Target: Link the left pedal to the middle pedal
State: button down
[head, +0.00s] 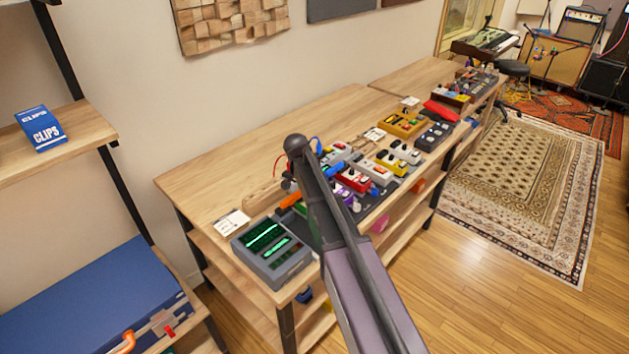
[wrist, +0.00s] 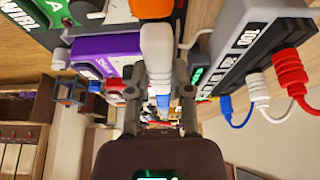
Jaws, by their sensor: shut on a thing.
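My gripper (wrist: 158,88) is shut on a white plug (wrist: 158,52), which stands between its two fingers in the wrist view. An orange part (wrist: 150,8) shows at the plug's far end. A purple pedal (wrist: 105,52) is just left of the plug, and a green pedal (wrist: 40,10) is at the upper left. In the head view, a red pedal (head: 352,180) and a white pedal (head: 371,172) sit on the bench beside my arm. My arm hides my gripper and part of the row there. I cannot tell which pedals are left and middle, or whether the plug touches a socket.
A grey box (wrist: 262,35) with red, white and blue plugs is close on the right in the wrist view. On the wooden bench (head: 220,165), a grey device with green screens (head: 270,252) stands at the near end. The bench's back left is mostly clear.

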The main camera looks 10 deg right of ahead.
jog(key=shift+f, duration=0.15)
dwell(0.5)
jog(key=shift+c, duration=2.3)
grip_release()
jog(key=o, duration=0.4)
jog(key=shift+r+p, duration=3.4)
jog(key=shift+r, duration=0.15)
jog(key=shift+s, duration=0.1)
